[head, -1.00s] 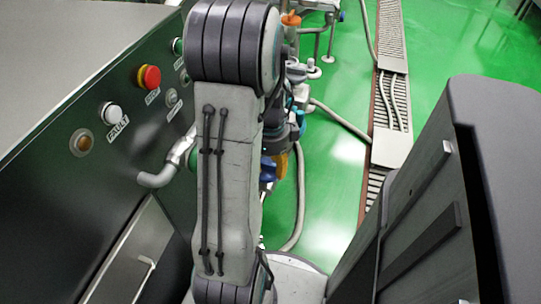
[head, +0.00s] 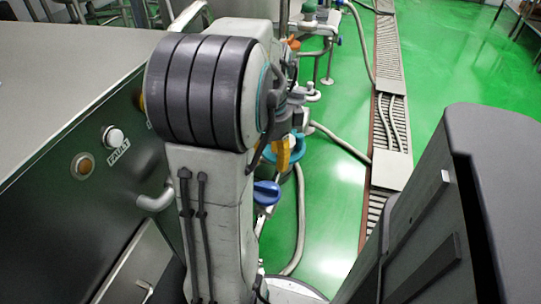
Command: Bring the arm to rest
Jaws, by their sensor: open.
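My arm rises through the middle of the head view, with a dark ringed joint at its upper end and a pale grey link below it. The arm stands close beside the steel machine cabinet (head: 60,205) on the left. My gripper cannot be made out; the joint and link cover what lies behind them.
The cabinet bears a white FAULT button (head: 113,137) and an amber lamp (head: 82,166). A bent pipe handle (head: 157,198) sticks out close to my arm. A blue valve knob (head: 267,192) and hoses stand right behind it. The green floor (head: 330,215) is open beside a drain grate (head: 391,110).

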